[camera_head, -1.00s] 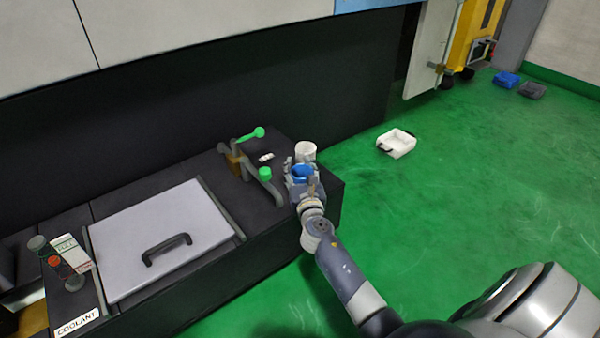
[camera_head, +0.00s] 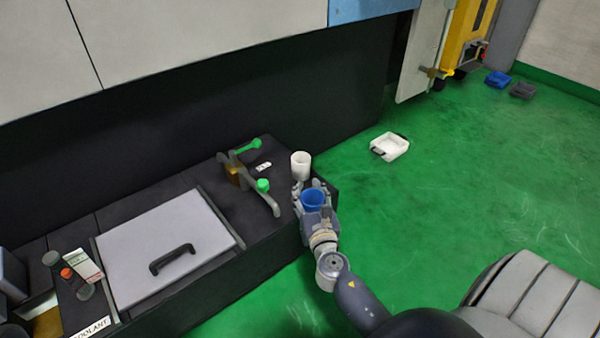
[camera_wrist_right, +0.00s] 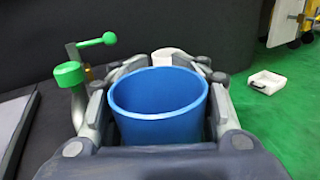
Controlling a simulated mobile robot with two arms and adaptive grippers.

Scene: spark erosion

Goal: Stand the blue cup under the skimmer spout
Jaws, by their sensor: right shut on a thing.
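The blue cup (camera_head: 313,200) is upright between the fingers of my right gripper (camera_head: 314,192), which is shut on it near the right end of the dark tank top. In the right wrist view the cup (camera_wrist_right: 158,103) fills the middle, its open rim up, with the gripper's fingers on both sides. The pipework with green knobs (camera_head: 262,186), whose grey bent pipe looks like the skimmer spout (camera_head: 270,204), stands to the left of the cup. The cup is apart from it. Whether the cup's base touches the tank top is hidden. My left gripper is not in view.
A white cup (camera_head: 301,164) stands just behind the blue one. A lid with a black handle (camera_head: 172,258) covers the tank's middle. A small white label (camera_head: 263,167) lies behind the spout. A white tray (camera_head: 390,147) sits on the open green floor.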

